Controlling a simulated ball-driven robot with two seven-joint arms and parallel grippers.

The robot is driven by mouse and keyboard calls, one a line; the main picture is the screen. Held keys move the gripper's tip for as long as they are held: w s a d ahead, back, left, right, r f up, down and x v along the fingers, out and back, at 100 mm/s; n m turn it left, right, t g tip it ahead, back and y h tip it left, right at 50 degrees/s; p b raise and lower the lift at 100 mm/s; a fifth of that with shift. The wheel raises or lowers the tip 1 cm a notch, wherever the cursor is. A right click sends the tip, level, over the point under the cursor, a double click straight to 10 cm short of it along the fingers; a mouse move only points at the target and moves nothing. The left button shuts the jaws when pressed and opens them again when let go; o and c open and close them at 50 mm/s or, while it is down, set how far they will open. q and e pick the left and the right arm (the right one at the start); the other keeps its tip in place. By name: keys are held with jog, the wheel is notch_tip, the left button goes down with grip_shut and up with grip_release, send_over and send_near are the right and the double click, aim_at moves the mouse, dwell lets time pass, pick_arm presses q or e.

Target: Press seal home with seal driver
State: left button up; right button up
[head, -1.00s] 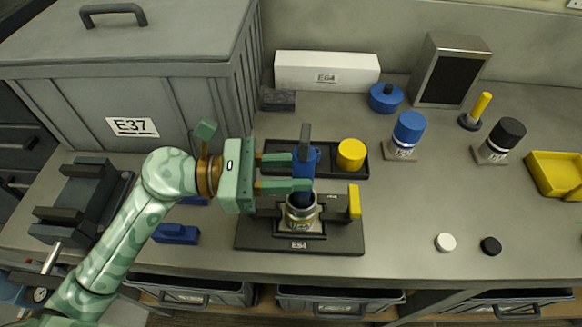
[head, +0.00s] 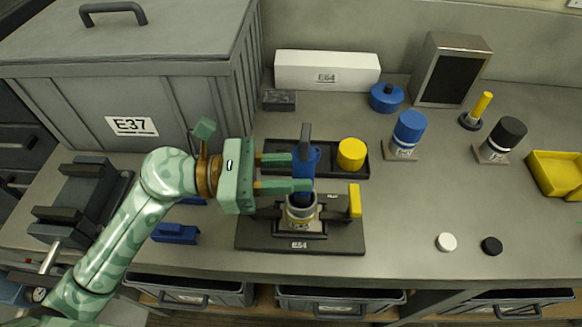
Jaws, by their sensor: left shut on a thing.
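My left gripper (head: 289,172) is shut on a blue seal driver (head: 307,168) with a dark grey top. It holds the driver upright over a metal ring-shaped housing (head: 301,214). The driver's lower end meets or enters the top of the housing; the seal itself is hidden. The housing sits on a dark plate (head: 260,236) labelled E54, with a yellow-handled clamp (head: 354,202) at its right. My right gripper is not in view.
A dark tray (head: 331,170) behind holds a yellow cylinder (head: 351,153). A large grey bin (head: 180,100) stands at the left. Blue-capped (head: 408,131) and black-capped (head: 503,137) cylinders stand right. The bench right of the plate is mostly clear.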

pick_arm(q)
notch_tip(320, 180, up, 8)
jog(key=p, duration=0.5)
jog(key=shift+f+p, duration=0.15)
jog(key=shift+p, duration=0.15)
dwell(0.6)
